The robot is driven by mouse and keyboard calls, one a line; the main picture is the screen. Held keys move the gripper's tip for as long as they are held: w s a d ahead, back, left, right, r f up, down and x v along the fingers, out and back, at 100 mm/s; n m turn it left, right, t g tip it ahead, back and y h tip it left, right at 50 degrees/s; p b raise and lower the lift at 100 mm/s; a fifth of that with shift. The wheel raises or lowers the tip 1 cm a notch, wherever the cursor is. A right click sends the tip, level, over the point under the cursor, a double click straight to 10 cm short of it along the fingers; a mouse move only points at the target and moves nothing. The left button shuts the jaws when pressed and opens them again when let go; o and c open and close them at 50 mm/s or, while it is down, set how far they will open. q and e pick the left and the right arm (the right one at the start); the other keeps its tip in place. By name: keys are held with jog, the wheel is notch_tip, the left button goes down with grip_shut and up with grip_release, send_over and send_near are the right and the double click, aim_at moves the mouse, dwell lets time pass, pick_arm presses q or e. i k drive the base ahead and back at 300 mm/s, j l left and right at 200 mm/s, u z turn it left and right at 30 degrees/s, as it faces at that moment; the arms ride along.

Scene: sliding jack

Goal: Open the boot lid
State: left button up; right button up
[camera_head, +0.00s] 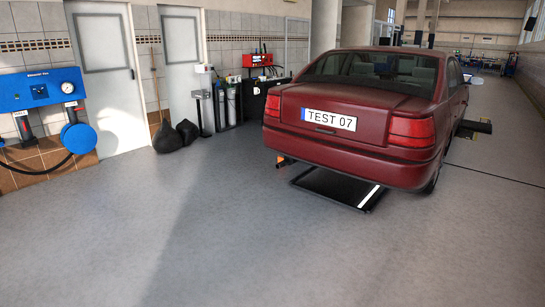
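A dark red car (372,150) stands ahead on the right, its rear toward me. Its boot lid (355,97) is shut, with a plate reading TEST 07 (328,119) in the middle of its rear face. The rear window lies above the lid and a red tail light sits at each side. Neither of my grippers shows in this view. The car is some way off across open floor.
A flat black platform (337,186) lies under the car's rear. A blue gauge unit (43,91) with a hose is on the left wall. Black bags (176,134) and a stand sit by the doors. The grey floor (220,230) in front is clear.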

aim_at(358, 114)
jog(key=i, duration=2.4)
